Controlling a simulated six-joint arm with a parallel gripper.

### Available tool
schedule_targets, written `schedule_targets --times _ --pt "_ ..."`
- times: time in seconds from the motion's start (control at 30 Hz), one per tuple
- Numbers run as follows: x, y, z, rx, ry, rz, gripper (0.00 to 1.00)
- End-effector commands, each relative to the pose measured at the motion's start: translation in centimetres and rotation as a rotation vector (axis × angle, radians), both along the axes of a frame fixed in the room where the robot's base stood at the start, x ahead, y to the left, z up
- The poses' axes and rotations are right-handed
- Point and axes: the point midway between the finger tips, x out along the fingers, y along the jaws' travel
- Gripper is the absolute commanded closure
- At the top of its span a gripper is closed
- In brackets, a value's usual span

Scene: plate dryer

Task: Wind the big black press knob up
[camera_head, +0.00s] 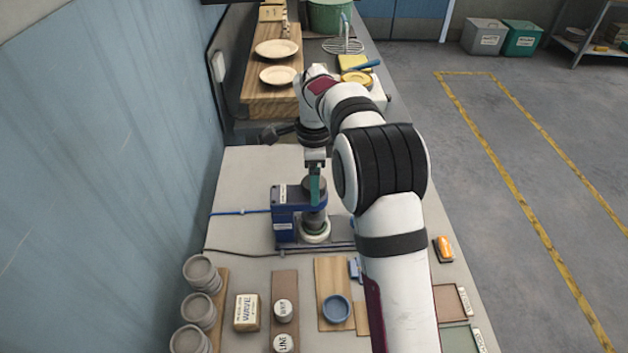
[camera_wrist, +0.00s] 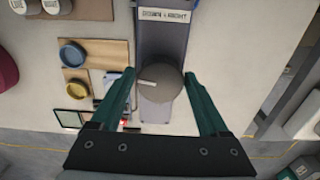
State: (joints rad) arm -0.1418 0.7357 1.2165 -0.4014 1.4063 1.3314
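The press knob (camera_wrist: 160,84) is a round dark grey disc with a pale pointer mark on its left side. It sits on top of the blue press (camera_head: 284,208), which stands upright on the pale bench. My gripper (camera_wrist: 160,74) points down over the press, with its two green fingers on either side of the knob. The fingers look open, with a narrow gap to the knob on each side. In the camera_head view my gripper (camera_head: 315,188) partly hides the knob.
A pale round piece (camera_head: 316,232) lies under the press. Grey cups (camera_head: 200,272), a blue dish (camera_head: 336,308) and wooden boards stand at the front of the bench. Plates (camera_head: 277,48) rest on a wooden board behind. Bench space left of the press is mostly clear.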

Motion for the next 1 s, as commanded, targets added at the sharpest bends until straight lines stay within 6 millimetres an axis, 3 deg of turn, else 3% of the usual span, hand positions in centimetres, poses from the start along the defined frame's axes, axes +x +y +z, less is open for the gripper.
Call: schedule_targets --times 0.03,0.3,0.37,0.67,1.0 --pt "0.0 0.0 0.01 0.0 0.0 0.0 0.32" --pt "0.0 0.0 0.03 0.0 0.0 0.0 0.81" --pt "0.0 0.0 0.03 0.0 0.0 0.0 0.89" --pt "-0.01 0.01 0.05 0.0 0.001 0.051 0.89" --pt "-0.01 0.06 0.05 0.001 0.001 0.305 0.89"
